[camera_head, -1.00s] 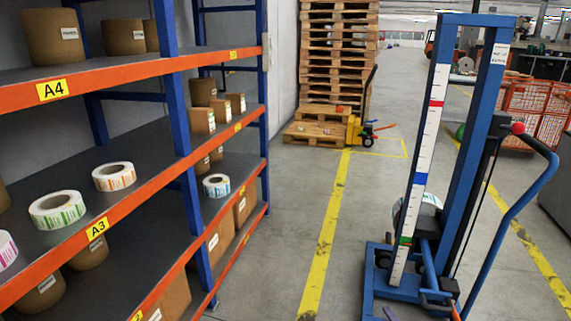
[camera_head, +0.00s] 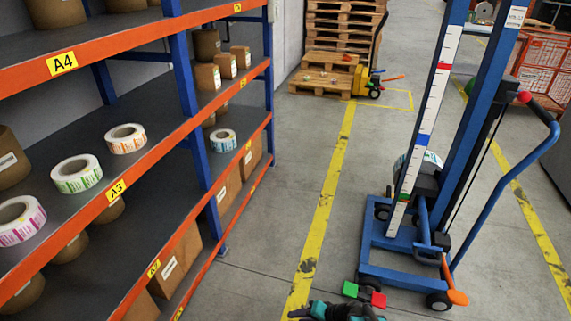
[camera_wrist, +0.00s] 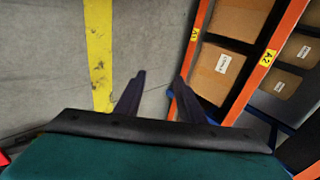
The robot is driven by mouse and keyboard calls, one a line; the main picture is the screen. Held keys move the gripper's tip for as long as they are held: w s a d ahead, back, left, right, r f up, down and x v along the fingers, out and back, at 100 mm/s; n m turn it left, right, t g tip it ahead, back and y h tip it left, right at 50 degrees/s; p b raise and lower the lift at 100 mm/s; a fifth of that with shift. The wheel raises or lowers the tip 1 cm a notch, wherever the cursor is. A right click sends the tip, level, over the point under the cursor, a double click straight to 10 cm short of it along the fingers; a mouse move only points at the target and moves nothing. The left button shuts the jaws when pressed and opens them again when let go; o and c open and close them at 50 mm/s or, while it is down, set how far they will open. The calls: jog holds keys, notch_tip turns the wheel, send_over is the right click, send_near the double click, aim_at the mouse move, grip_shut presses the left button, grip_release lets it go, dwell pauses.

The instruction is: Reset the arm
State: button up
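My gripper (camera_wrist: 160,76) is open in the wrist view, with two dark fingers apart and nothing between them. It points down toward bare grey floor, beside the yellow floor line and the lower shelf edge. In the head view, a teal and black part of my arm (camera_head: 342,312) shows at the bottom edge, in front of the blue lifter.
The shelf rack (camera_head: 150,152) at left holds label rolls (camera_head: 76,174) and boxes (camera_head: 175,262). The blue lifter (camera_head: 385,262) with a scale stands at right.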

jog(key=s+d+f+n+g+h+p, duration=0.1)
jog(key=s+f+n+g+h, duration=0.15)
jog(key=s, duration=0.35)
jog(key=s+f+n+g+h+p, duration=0.1)
jog(key=s+g, duration=0.2)
jog(key=s, duration=0.3)
jog(key=s+d+g+h, duration=0.3)
jog(key=s+d, duration=0.4)
jog(key=d, duration=0.4)
jog(key=shift+s+h, duration=0.2)
jog(key=shift+h, duration=0.65)
jog(key=shift+a+f+g, duration=0.1)
jog(key=shift+g, duration=0.15)
dwell(0.4)
